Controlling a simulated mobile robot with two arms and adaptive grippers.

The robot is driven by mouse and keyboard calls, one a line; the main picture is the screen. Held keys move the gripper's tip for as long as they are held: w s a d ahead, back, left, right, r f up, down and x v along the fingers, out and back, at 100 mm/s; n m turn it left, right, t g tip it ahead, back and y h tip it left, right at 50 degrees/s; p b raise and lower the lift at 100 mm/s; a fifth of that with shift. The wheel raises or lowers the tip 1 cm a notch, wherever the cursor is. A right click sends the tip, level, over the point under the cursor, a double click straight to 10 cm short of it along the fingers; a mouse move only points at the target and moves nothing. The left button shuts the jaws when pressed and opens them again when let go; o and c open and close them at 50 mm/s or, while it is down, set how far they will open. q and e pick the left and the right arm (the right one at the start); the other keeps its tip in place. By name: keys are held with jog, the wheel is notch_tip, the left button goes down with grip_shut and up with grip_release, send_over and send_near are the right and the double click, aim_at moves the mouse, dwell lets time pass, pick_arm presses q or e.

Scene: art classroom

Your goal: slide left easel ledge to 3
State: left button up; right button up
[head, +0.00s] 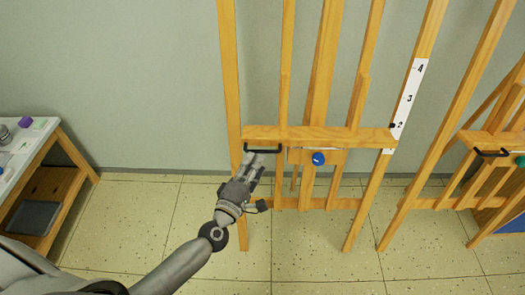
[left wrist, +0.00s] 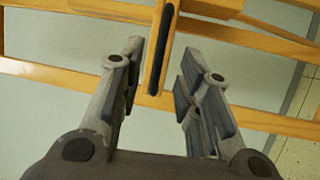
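The left easel (head: 323,60) is a wooden frame against the wall. Its ledge (head: 345,135) is a horizontal wooden bar with a black handle (head: 264,150) at its left and a blue knob (head: 318,159) below its middle. A white scale (head: 408,98) on the right leg shows 2, 3 and 4; a black pointer at the ledge's right end is near 2. My left gripper (head: 259,161) is just below the handle. In the left wrist view its fingers (left wrist: 160,75) are open, with the black handle (left wrist: 162,50) between them, apart from both. My right gripper is out of view.
Another easel with a black handle (head: 491,153) stands at the right. A white-topped table (head: 42,134) with a tray (head: 33,217) on its lower shelf is at the left. The tiled floor (head: 150,205) between table and left easel is clear.

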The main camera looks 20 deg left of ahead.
aim_at(262, 152)
pick_arm(q)
jog(key=w, duration=0.6)
jog(key=shift+w+d, duration=0.15)
jog(key=shift+d, duration=0.25)
jog(key=c, duration=0.6)
jog(key=shift+w+r, duration=0.1)
grip_shut()
